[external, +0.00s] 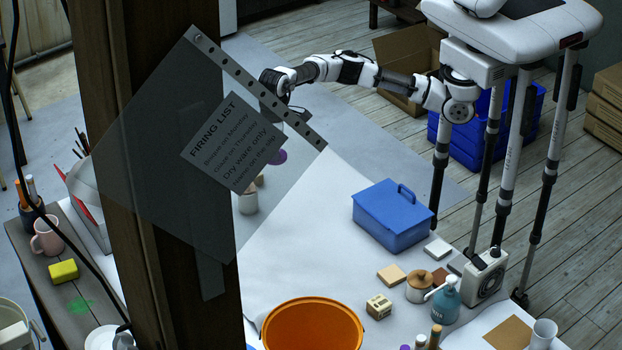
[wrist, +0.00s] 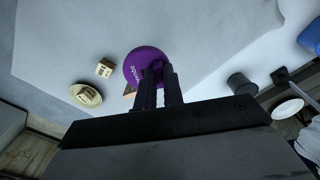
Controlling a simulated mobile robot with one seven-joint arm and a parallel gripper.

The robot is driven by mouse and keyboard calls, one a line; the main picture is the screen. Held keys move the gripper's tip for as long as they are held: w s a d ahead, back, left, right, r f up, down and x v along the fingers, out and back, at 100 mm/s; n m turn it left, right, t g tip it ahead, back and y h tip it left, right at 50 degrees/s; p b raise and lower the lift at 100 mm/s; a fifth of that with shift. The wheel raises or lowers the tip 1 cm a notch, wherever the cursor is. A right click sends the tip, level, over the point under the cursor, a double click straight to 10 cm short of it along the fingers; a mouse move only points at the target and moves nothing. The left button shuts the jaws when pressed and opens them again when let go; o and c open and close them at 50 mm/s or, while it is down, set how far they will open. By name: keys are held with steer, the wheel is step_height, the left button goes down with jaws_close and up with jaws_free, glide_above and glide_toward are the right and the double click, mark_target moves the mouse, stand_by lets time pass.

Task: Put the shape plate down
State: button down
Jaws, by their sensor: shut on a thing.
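The shape plate is a purple round disc (wrist: 136,70) with white lettering that starts "SQUA", in the wrist view. My gripper (wrist: 160,72) is shut on its edge, and the fingers cover its right part. In the external view a bit of the purple plate (external: 279,157) shows below my gripper (external: 277,138), through a see-through hanging sheet. That sheet blurs the fingers there. The plate appears to be above the white cloth (external: 310,215); I cannot tell how high.
The sheet with a firing list (external: 235,140) hangs by a dark post (external: 150,200) in front of the camera. In the wrist view, a small block (wrist: 104,68) and a round beige piece (wrist: 86,95) lie left of the plate. A blue box (external: 392,215) and orange bucket (external: 312,325) stand nearer.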

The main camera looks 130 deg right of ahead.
steer(key=w+a+f+n, duration=0.2)
steer(key=w+a+n, duration=0.1)
steer(key=a, duration=0.4)
steer(key=w+a+f+n, duration=0.2)
steer(key=w+a+n, duration=0.15)
steer(key=a, duration=0.25)
steer(key=f, duration=0.5)
steer(key=f+p, duration=0.1)
steer(key=f, duration=0.4)
steer(key=f+p, duration=0.1)
steer(key=f, duration=0.4)
steer(key=shift+s+a, duration=0.15)
steer(key=shift+a, duration=0.15)
steer(key=shift+f+p, duration=0.5)
steer(key=shift+f, duration=1.95)
steer(key=c, duration=1.9)
jaws_free()
steer(key=shift+c, duration=0.2)
steer(key=o, duration=0.4)
step_height(320, 180, up, 12)
steer(key=b, duration=0.2)
steer(key=shift+r+b, duration=0.15)
steer(key=shift+b, duration=0.2)
